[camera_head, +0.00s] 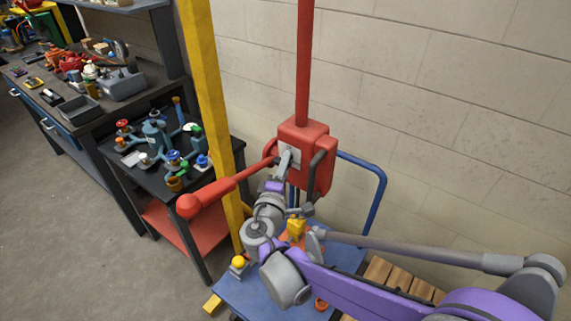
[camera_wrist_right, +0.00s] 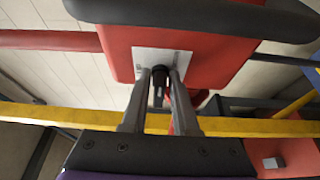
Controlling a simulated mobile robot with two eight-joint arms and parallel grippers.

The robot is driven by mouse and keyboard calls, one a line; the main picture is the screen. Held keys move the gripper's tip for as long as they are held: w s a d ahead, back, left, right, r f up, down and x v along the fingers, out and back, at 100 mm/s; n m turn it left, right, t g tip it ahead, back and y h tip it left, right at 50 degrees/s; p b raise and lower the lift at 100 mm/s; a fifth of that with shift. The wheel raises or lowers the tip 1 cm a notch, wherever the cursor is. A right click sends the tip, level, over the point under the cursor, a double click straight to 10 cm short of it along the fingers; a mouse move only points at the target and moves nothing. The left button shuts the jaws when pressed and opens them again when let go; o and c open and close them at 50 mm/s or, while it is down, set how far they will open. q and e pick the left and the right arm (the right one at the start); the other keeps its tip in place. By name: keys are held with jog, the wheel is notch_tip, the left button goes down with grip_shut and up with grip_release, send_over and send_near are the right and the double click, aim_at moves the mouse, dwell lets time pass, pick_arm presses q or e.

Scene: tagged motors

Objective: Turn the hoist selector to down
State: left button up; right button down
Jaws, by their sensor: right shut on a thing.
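The red hoist box (camera_head: 318,145) hangs on a red pole in the head view, with a pale plate on its face. In the right wrist view the box (camera_wrist_right: 205,60) fills the top middle, and the dark selector knob (camera_wrist_right: 158,84) stands out from its white plate (camera_wrist_right: 160,60). My right gripper (camera_head: 287,160) reaches up to the plate. In the wrist view its two fingers (camera_wrist_right: 160,78) are closed on the selector knob, one on each side. The fingers hide much of the knob, and I cannot read its markings. My left gripper is not in view.
A long red lever (camera_head: 225,187) sticks out left from the box, close to my right wrist. A yellow post (camera_head: 212,100) stands to the left. A blue cart (camera_head: 265,295) is below. A dark bench (camera_head: 110,165) with valve parts stands farther left; the wall is behind.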

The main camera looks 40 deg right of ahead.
jog(key=c, duration=0.9)
grip_release()
jog(key=shift+o, duration=0.2)
jog(key=v, duration=1)
jog(key=shift+s+a, duration=0.25)
jog(key=shift+a, duration=0.05)
jog(key=shift+f, duration=0.1)
jog(key=s+f+m+g+y, duration=0.3)
jog(key=s+f+g+y, duration=0.25)
jog(key=f, duration=0.55)
jog(key=s+a+f+m+y, duration=0.1)
jog(key=a+f+m+y, duration=0.1)
jog(key=a+y, duration=0.2)
jog(key=s+a+f+m+y, duration=0.2)
jog(key=a+y, duration=0.2)
jog(key=a, duration=0.2)
jog(key=shift+s+a+f+m, duration=0.25)
jog(key=shift+s+f+m, duration=0.05)
